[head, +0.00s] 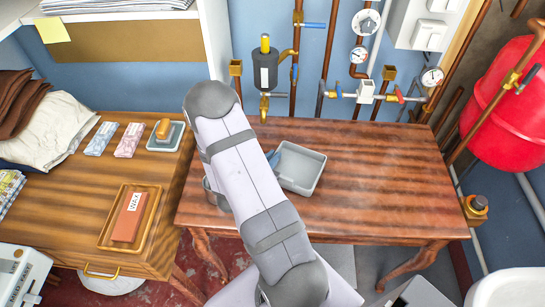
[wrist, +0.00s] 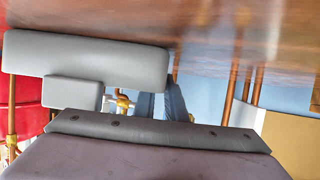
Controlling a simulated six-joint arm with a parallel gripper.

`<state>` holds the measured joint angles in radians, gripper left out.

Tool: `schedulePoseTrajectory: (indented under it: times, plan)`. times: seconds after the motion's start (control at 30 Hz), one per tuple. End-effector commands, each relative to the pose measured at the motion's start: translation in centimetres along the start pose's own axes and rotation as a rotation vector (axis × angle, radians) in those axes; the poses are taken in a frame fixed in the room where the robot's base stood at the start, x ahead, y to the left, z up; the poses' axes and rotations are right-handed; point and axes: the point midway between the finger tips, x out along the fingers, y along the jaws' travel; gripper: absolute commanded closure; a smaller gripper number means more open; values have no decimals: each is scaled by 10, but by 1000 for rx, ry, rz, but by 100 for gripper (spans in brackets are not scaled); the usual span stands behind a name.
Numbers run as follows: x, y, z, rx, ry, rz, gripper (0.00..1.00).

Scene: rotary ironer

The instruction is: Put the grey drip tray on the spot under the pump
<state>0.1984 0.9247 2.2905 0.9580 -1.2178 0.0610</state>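The grey drip tray (head: 302,168) sits on or just above the wooden table, right of my forearm in the head view. It also shows in the wrist view (wrist: 85,60), close to the table surface at the top of that picture. My gripper's blue fingers (wrist: 160,105) are at the tray's end, with a narrow gap between them. In the head view the fingers show at the tray's left side, partly hidden by my arm. I cannot tell whether they grip its wall. The dark pump (head: 265,70) with a yellow top is on the back wall, its brass spout above the table's back edge.
The wooden table (head: 400,180) is clear to the tray's right. A grey round object (head: 211,195) is partly hidden behind my arm. Pipes, valves and gauges (head: 365,92) line the wall, with a red tank (head: 510,100) at right. A side cabinet (head: 85,200) holds cloths and a wax block.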

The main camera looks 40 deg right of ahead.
Motion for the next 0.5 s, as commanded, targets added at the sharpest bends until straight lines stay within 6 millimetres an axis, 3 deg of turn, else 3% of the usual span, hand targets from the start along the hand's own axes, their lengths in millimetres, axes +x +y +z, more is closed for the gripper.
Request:
schedulePoseTrajectory:
  times: [0.5]
  plan:
    - [-5,-1,-3,-1,0,-2,78]
